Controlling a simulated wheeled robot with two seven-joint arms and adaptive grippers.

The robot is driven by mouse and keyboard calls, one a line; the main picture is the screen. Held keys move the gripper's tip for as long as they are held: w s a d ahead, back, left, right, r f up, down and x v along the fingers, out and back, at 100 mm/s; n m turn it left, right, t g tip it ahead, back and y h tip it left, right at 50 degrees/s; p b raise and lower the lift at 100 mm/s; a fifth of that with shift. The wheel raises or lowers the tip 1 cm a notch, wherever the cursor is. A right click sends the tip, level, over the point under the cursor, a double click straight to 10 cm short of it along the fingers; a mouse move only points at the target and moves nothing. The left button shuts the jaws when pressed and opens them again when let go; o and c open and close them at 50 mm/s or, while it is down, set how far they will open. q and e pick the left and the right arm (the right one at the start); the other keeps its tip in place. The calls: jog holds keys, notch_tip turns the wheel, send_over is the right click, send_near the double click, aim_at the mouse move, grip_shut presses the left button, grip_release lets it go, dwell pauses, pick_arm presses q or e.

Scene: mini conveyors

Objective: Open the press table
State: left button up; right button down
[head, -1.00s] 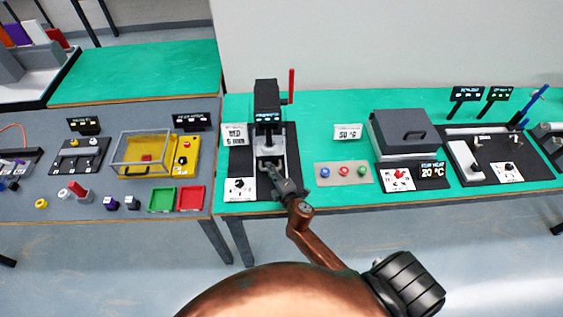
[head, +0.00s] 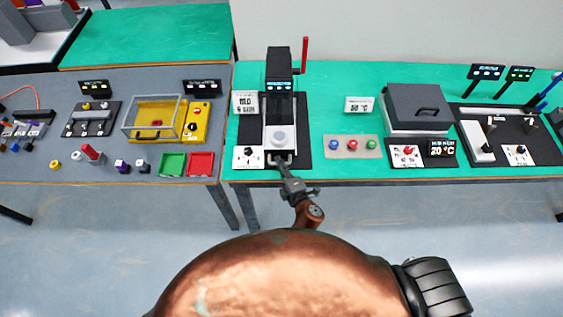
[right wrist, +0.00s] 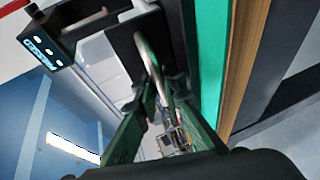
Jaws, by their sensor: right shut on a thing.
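The press (head: 279,68), dark with a red lever (head: 305,55), stands on a black base on the green table. Its press table (head: 281,116), a light grey slide with a round disc, is drawn out toward me from under the press head. My right gripper (head: 283,164) is at the front end of the slide, shut on its handle (head: 285,156). In the right wrist view the curved metal handle (right wrist: 149,62) runs between the gripper fingers (right wrist: 162,100). The exact finger contact is partly hidden. My left gripper is not in view.
A button panel (head: 351,146) and a grey lidded box (head: 417,106) stand to the right. A knob panel (head: 248,157) sits close left of the slide. A grey table (head: 50,165) with a yellow station (head: 195,125) and red and green trays is at left.

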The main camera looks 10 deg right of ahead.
jog(key=c, duration=2.3)
grip_release()
jog(key=v, duration=1.2)
jog(key=s+d+f+m+g+h, duration=0.1)
jog(key=s+d+f+m+g, duration=0.15)
jog(key=f, duration=0.85)
jog(key=s+d+f+m+g, duration=0.2)
jog(key=s+d+f+m, duration=0.15)
jog(key=f, duration=0.85)
jog(key=s+d+f+m+g+h, duration=0.15)
jog(key=s+f, duration=0.25)
jog(key=f, duration=0.7)
jog(key=s+d+f+m+g, duration=0.3)
jog(key=s+f, duration=0.4)
jog(key=s, duration=0.3)
jog(key=s+d+f+m+g, duration=0.3)
jog(key=s+f, duration=0.3)
jog(key=s, duration=0.4)
jog(key=s+d+f+m+g, duration=0.2)
jog(key=s+d+f+m, duration=0.2)
jog(key=s+f, duration=0.3)
jog(key=s+d, duration=0.1)
jog(key=s, duration=0.3)
jog(key=shift+d+f+g, duration=0.3)
jog(key=shift+d+g, duration=0.05)
jog(key=shift+g, duration=0.05)
